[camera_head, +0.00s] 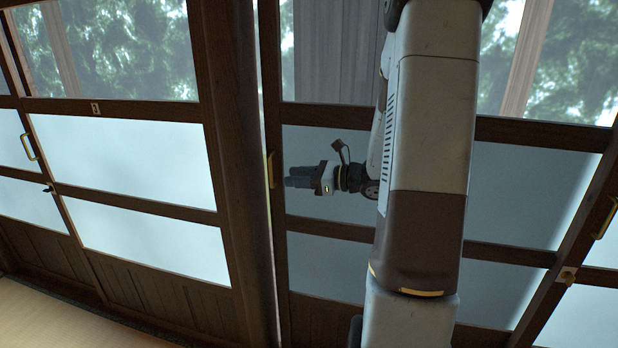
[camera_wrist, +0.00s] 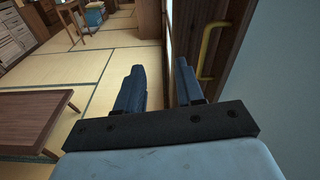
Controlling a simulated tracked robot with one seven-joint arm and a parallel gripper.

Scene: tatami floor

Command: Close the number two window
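Wood-framed sliding windows with pale panes fill the head view. The right window (camera_head: 420,180) has a brass handle (camera_head: 270,170) on its left stile. A narrow bright gap shows between that stile and the dark post (camera_head: 240,150). A small number plate (camera_head: 96,108) is on the left window (camera_head: 130,150); I cannot read it surely. My gripper (camera_head: 287,182) is just right of the brass handle, pointing left. In the wrist view my gripper (camera_wrist: 160,78) has its fingers apart, with nothing held. The brass handle (camera_wrist: 208,48) stands right of the fingers; contact cannot be told.
The wrist view shows tatami floor (camera_wrist: 112,72), a low wooden table (camera_wrist: 35,122) at left and cabinets (camera_wrist: 35,20) at the back. Another brass handle (camera_head: 606,218) is at the far right of the head view. My arm hides part of the right window.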

